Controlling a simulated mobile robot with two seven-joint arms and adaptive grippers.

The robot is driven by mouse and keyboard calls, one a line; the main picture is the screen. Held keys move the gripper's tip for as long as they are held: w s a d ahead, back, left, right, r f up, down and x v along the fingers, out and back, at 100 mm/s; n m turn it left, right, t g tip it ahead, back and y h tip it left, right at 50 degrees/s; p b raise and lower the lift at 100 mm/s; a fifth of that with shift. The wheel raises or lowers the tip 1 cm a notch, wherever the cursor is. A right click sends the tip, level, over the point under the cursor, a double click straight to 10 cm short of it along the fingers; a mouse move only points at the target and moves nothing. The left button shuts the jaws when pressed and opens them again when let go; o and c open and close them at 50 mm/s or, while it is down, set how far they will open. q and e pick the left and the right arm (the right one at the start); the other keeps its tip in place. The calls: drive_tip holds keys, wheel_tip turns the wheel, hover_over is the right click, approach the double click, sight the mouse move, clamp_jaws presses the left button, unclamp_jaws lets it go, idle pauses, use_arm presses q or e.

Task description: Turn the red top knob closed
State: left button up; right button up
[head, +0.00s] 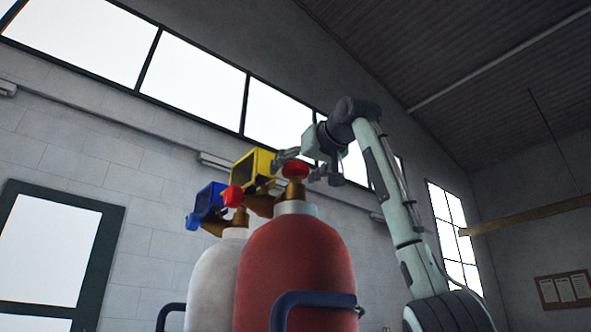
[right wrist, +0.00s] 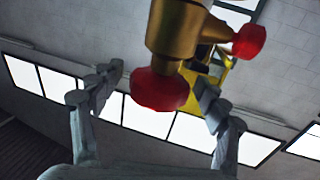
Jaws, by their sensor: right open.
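The red top knob (head: 295,170) sits on the brass valve of the red cylinder (head: 295,260). In the right wrist view the same knob (right wrist: 160,90) hangs from the brass valve body (right wrist: 178,30), between my fingers. My right gripper (head: 303,163) is open at the knob, one finger to each side. My left gripper is out of view.
A yellow box-shaped fitting (head: 254,167) is close to the left of my right gripper. A blue fitting (head: 207,203) and a white cylinder (head: 216,285) stand further left. A dark blue rail (head: 310,298) crosses in front of the red cylinder.

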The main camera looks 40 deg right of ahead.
drive_tip(key=shift+c, duration=0.2)
drive_tip(key=c, duration=1.1)
drive_tip(key=shift+m+h, duration=0.4)
drive_tip(key=shift+h, duration=0.2)
drive_tip(key=m+g+h, duration=0.1)
drive_tip(key=m+h, duration=0.1)
drive_tip(key=h, duration=0.1)
drive_tip(key=m+g+h, duration=0.2)
drive_tip(key=h, duration=0.1)
drive_tip(key=shift+w+a+m+h, duration=0.1)
drive_tip(key=shift+a+m+h, duration=0.05)
drive_tip(key=shift+m+h, duration=0.15)
drive_tip(key=m+g+h, duration=0.4)
drive_tip(key=g+h, duration=0.1)
drive_tip(key=shift+m+g, duration=0.7)
drive_tip(key=o, duration=1.1)
drive_tip(key=shift+o, duration=0.2)
